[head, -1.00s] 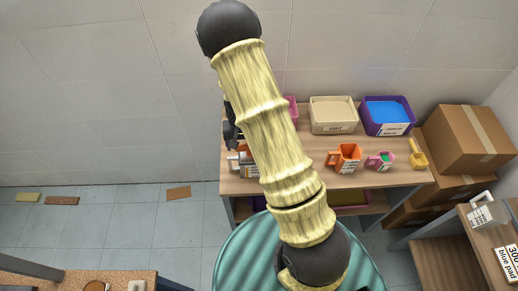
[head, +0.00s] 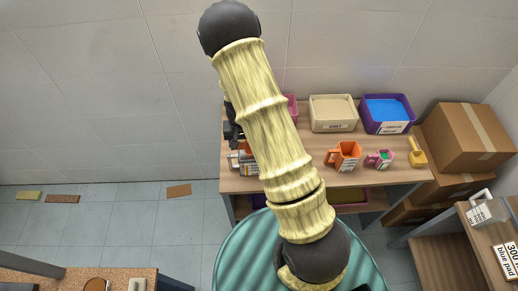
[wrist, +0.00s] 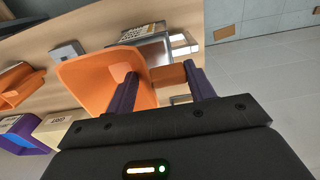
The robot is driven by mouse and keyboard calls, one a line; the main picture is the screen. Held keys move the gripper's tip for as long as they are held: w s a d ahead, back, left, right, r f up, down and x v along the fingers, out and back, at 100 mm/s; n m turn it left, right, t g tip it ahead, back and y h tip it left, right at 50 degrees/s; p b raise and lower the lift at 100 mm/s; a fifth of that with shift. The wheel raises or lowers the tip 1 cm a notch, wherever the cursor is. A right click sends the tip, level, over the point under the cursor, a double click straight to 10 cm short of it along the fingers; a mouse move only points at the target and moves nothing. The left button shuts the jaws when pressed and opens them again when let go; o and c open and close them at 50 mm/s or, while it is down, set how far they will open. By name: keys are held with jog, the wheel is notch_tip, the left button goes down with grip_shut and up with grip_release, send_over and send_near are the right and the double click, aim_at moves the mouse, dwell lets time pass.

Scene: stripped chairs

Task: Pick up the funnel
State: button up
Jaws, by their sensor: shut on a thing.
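The orange funnel (wrist: 85,85) fills the left middle of the wrist view, its wide open bowl facing the camera. A small orange tab (wrist: 167,77) at its right side sits between the two purple fingers of my gripper (wrist: 162,82). My gripper is shut on this tab. The bowl lies partly behind the left finger. I cannot tell clearly whether the funnel touches the table. In the head view my arm hides the funnel and most of the gripper.
The wooden table (head: 310,180) holds an orange jug (head: 345,156), a pink mug (head: 380,159) and a yellow scoop (head: 417,153). A beige bin (head: 333,127) and a purple bin (head: 388,128) stand behind. Cardboard boxes (head: 467,138) stand at the right. A metallic boxy item (wrist: 152,47) is close behind the funnel.

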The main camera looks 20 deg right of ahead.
dwell(0.4)
jog(key=shift+r, duration=0.3)
jog(key=shift+c, duration=1.1)
notch_tip(320, 180, up, 9)
jog(key=shift+r+b, duration=0.1)
jog(key=shift+b, duration=0.95)
jog(key=shift+c, duration=1.4)
